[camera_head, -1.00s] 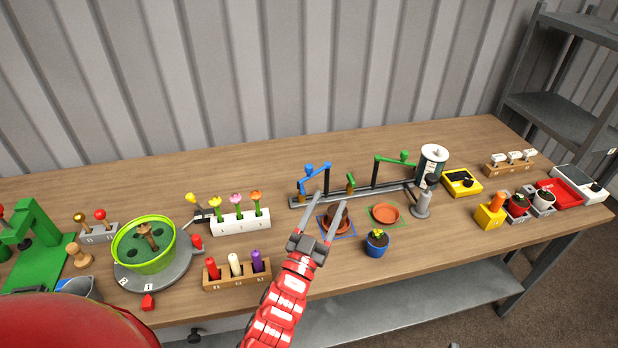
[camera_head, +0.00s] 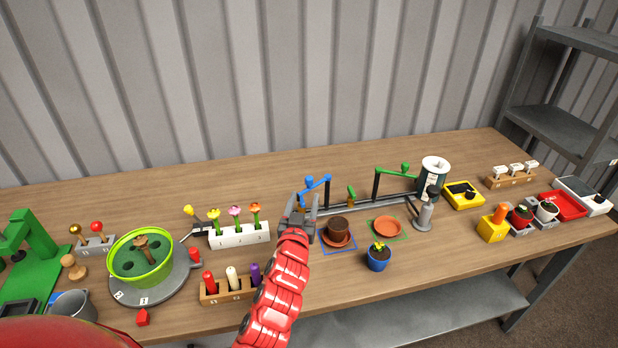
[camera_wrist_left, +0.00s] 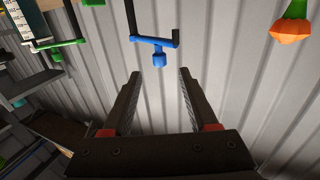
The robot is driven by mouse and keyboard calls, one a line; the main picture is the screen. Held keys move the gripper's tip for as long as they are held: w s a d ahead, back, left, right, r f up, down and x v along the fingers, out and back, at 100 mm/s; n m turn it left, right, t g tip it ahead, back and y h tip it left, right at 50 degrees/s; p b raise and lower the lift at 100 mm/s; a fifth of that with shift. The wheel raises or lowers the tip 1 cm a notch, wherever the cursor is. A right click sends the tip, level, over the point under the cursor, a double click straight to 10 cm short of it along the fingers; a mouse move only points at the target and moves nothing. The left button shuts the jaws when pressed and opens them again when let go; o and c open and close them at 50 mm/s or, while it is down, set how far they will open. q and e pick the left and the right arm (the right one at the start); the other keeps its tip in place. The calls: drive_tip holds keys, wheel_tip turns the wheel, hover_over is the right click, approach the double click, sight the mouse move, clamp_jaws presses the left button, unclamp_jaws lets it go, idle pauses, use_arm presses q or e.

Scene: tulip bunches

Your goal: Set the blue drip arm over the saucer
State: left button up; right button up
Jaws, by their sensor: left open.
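The blue drip arm (camera_head: 316,188) sits on a dark post at the left end of the grey rail. It also shows in the left wrist view (camera_wrist_left: 158,45), ahead of my fingers and between their lines. My left gripper (camera_head: 302,202) is open and empty, just in front of the blue arm; it also shows in the left wrist view (camera_wrist_left: 157,85). A terracotta saucer (camera_head: 340,243) lies on a blue-outlined square with a brown pot (camera_head: 338,228) on it. Another saucer (camera_head: 387,227) lies empty on a green-outlined square. My right gripper is out of view.
A green drip arm (camera_head: 393,172) stands on the same rail (camera_head: 360,206), right of the blue one. A blue pot (camera_head: 378,257) is in front. A white flower rack (camera_head: 240,237) and a wooden peg rack (camera_head: 228,292) stand left of my arm.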

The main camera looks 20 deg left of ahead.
sight(309, 183)
use_arm(q)
drive_tip(key=p+x, duration=0.1)
drive_tip(key=x, duration=0.7)
drive_tip(key=shift+w, duration=0.3)
clamp_jaws()
idle(1.1)
